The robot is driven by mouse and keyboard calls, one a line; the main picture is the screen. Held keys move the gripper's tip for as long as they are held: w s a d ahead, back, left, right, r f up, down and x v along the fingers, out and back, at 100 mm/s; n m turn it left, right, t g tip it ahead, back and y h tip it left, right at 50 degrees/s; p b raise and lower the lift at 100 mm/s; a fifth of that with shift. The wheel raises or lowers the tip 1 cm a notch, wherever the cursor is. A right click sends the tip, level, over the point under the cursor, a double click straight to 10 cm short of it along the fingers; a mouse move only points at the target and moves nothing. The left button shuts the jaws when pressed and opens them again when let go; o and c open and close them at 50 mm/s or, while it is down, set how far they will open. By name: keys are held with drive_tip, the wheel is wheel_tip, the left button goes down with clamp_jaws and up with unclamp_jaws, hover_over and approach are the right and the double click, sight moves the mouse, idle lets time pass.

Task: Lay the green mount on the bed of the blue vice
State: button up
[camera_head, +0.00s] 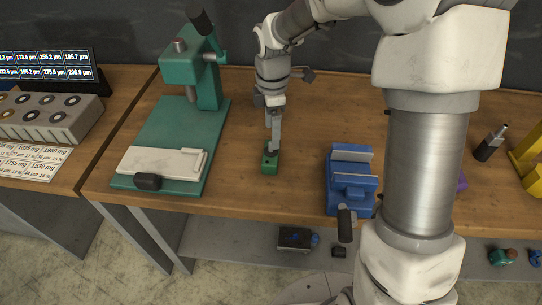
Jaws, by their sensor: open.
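The green mount (269,164) is a small green block standing on the wooden bench, left of the vice. My gripper (271,148) is directly above it, pointing down, with its fingertips at the top of the mount. The jaws are open; I cannot tell whether a finger touches the mount. The blue vice (340,185) stands on the bench to the right, near the front edge, with grey jaw plates on top and a dark handle at the front. Its bed is only partly visible between the jaws.
A green press (170,130) with a pale plate on its base stands left of the mount. My arm hides part of the bench right of the vice. A purple object (461,182), a dark cylinder (490,145) and a yellow stand (526,160) are at right.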

sight(271, 152)
drive_tip(key=f, duration=0.4)
drive_tip(key=shift+s+a+f, duration=0.15)
drive_tip(key=shift+s+f, duration=0.15)
drive_tip(key=shift+f, duration=0.05)
clamp_jaws()
drive_tip(key=shift+r, duration=0.1)
idle(1.0)
